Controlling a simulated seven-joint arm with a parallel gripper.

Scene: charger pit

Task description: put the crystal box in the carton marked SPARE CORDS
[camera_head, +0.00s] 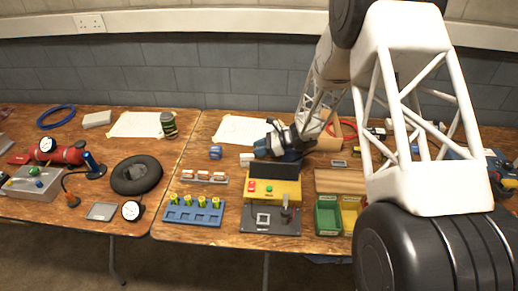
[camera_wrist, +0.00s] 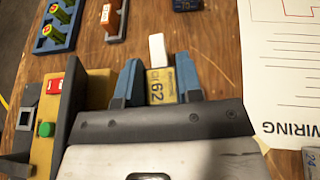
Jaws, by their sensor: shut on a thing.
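The crystal box, a small grey and tan block with "62" on its face (camera_wrist: 162,86), is between the blue fingers of my gripper (camera_wrist: 157,82) in the wrist view. My gripper is shut on it. In the head view my gripper (camera_head: 262,148) is low over the right table, behind the yellow control box, and hides most of the block. A small white block (camera_wrist: 157,49) sits just beyond the fingertips; I cannot tell whether it touches the crystal box.
The yellow control box (camera_head: 272,187) with red and green buttons stands close in front of my gripper. A blue rack (camera_head: 193,212), a red-and-white row of parts (camera_head: 204,177) and a blue block (camera_head: 215,152) lie leftward. A green bin (camera_head: 327,216) is at the front. The WIRING sheet (camera_wrist: 285,85) lies behind.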

